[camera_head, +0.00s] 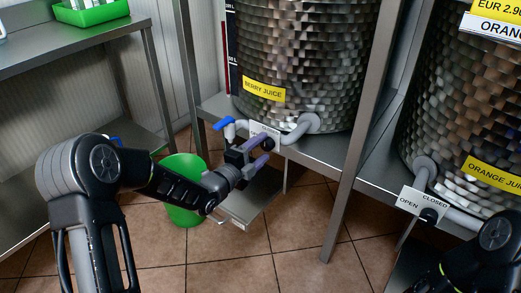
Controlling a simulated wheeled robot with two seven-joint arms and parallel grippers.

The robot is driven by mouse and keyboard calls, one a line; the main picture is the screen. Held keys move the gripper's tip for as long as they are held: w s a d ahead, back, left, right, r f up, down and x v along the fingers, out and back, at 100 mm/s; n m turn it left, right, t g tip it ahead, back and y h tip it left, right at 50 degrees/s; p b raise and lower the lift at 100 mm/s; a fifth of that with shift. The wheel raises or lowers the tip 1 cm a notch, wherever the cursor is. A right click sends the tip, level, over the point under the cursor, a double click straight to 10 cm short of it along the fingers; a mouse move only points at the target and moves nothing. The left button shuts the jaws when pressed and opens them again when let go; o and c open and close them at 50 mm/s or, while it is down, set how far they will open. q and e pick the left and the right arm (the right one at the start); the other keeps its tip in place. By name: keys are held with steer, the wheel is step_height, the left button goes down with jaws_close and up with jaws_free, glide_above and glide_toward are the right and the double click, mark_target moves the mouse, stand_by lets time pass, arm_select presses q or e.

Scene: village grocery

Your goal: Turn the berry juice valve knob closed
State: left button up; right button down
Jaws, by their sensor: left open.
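The berry juice tank (300,60) is a large shiny metal drum with a yellow label (264,90). A grey pipe (300,130) comes from its base to a valve with a small white sign (264,130), mostly covered by my gripper. The dark valve knob (268,143) is partly hidden beside the fingertips. My left gripper (258,152) is open, its two purple-grey fingers at the valve just below the sign. I cannot tell whether they touch the knob or which way it points. Only part of my right arm shows at the bottom right; its gripper is out of view.
A blue handle (223,123) sits on the pipe's left end. A green bucket (184,205) stands below, partly behind my left arm. The orange juice tank (465,110) and its open/closed sign (418,203) are at the right. A metal rack post (364,130) stands between the tanks.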

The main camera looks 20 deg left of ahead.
arm_select(q)
steer(key=p+v, duration=0.1)
steer(key=v, duration=0.6)
steer(key=shift+s, duration=0.4)
steer(key=shift+a, duration=0.15)
